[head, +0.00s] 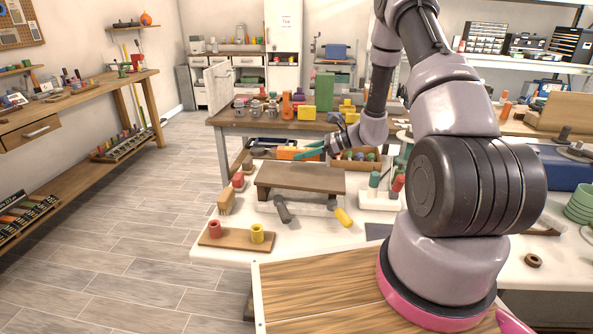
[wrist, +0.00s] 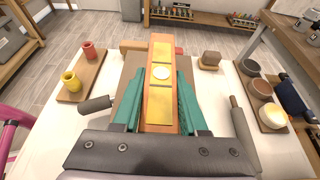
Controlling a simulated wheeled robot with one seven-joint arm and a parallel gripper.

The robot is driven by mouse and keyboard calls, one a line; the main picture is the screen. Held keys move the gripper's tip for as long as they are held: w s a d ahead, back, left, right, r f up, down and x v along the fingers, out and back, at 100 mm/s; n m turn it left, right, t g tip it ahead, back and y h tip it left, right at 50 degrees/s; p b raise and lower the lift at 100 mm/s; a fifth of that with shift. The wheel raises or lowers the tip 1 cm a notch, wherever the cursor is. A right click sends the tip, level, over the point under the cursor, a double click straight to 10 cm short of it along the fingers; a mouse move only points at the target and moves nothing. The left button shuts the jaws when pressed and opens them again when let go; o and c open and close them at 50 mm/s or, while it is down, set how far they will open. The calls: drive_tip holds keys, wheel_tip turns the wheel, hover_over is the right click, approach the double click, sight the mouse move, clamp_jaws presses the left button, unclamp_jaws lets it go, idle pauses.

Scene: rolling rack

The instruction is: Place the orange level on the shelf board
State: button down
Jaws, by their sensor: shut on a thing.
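The orange level (head: 288,153) is a long bar; the wrist view shows its yellow panels and a pale round spot (wrist: 160,97). My gripper (head: 312,149) has teal fingers, shut on both sides of the level, also seen in the wrist view (wrist: 161,88). The shelf board (head: 300,177) is a brown raised plank on the pale tabletop. In the head view the level shows just behind and above the board's far edge. In the wrist view the board (wrist: 128,78) lies partly hidden under the level and fingers. I cannot tell the gap between level and board.
A wooden base with a red cup (head: 215,228) and a yellow cup (head: 257,233) stands front left of the board. A white holder (head: 379,200) stands at right.

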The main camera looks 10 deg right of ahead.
sight(303, 174)
wheel_tip(303, 174, down, 6)
drive_tip(key=shift+c, duration=2.2)
unclamp_jaws()
drive_tip(key=shift+d, duration=0.1)
drive_tip(key=v, duration=1.2)
drive_tip(key=shift+r, duration=0.15)
drive_tip(key=s+a+r+n+g+h, duration=0.1)
drive_tip(key=s+a+r+n+h, duration=0.15)
drive_tip(key=r, duration=0.45)
drive_tip(key=s+a+r+n+g+h, duration=0.15)
drive_tip(key=s+r+n, duration=0.25)
drive_tip(key=r, duration=0.4)
drive_tip(key=s+a+r+n+g+h, duration=0.1)
drive_tip(key=s+a+r+n, duration=0.15)
drive_tip(key=r, duration=0.45)
drive_tip(key=s+d+r+n+t+h, duration=0.1)
drive_tip(key=s+r+n+t+h, duration=0.5)
drive_tip(key=s+r, duration=0.8)
drive_tip(key=s+n, duration=0.2)
drive_tip(key=s, duration=0.1)
drive_tip(key=shift+s+d+r, duration=0.25)
drive_tip(key=shift+s+d, duration=0.05)
drive_tip(key=shift+s, duration=0.05)
